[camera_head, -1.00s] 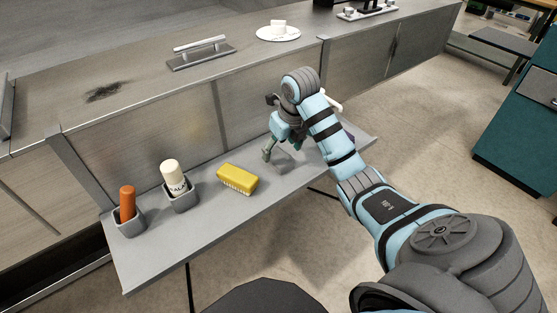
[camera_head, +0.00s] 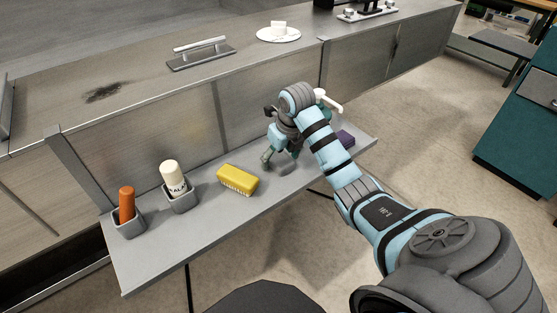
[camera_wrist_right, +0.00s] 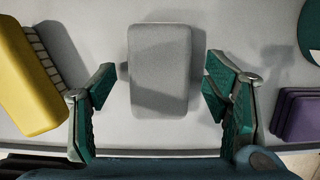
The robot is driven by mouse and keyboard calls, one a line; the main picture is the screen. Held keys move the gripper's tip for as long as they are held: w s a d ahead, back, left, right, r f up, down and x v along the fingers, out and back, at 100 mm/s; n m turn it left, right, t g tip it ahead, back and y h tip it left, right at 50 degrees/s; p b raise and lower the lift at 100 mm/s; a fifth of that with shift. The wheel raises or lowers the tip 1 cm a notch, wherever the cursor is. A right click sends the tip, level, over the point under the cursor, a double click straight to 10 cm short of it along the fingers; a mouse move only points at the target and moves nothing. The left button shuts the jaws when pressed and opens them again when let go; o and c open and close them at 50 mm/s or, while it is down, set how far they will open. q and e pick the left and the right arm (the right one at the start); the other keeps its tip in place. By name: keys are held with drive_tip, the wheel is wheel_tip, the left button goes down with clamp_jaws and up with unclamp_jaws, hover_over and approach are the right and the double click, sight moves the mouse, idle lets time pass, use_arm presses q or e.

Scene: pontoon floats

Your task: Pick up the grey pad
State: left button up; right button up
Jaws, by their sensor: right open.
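The grey pad (camera_wrist_right: 160,68) lies flat on the grey shelf, a rounded block seen from above in the right wrist view. My right gripper (camera_wrist_right: 160,82) is open, with one green-padded finger on each side of the pad's near half and a gap on both sides. In the head view, my right gripper (camera_head: 280,156) hangs low over the shelf, right of the yellow brush, and mostly hides the pad. My left gripper is not in view.
The shelf (camera_head: 225,220) also holds a yellow brush (camera_head: 238,179), a white-capped bottle (camera_head: 172,174) and an orange stick (camera_head: 127,204) in grey cups, and a purple block (camera_head: 346,139). A white-handled item (camera_head: 331,102) stands behind my arm. The counter wall is close behind.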

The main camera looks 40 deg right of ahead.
sight(279, 157)
drive_tip(key=c, duration=1)
drive_tip(key=shift+c, duration=0.2)
drive_tip(key=shift+r, duration=0.2)
wheel_tip(279, 157, up, 6)
drive_tip(key=shift+w+p, duration=0.1)
drive_tip(key=shift+p, duration=0.75)
wheel_tip(279, 157, up, 14)
drive_tip(key=p, duration=1.4)
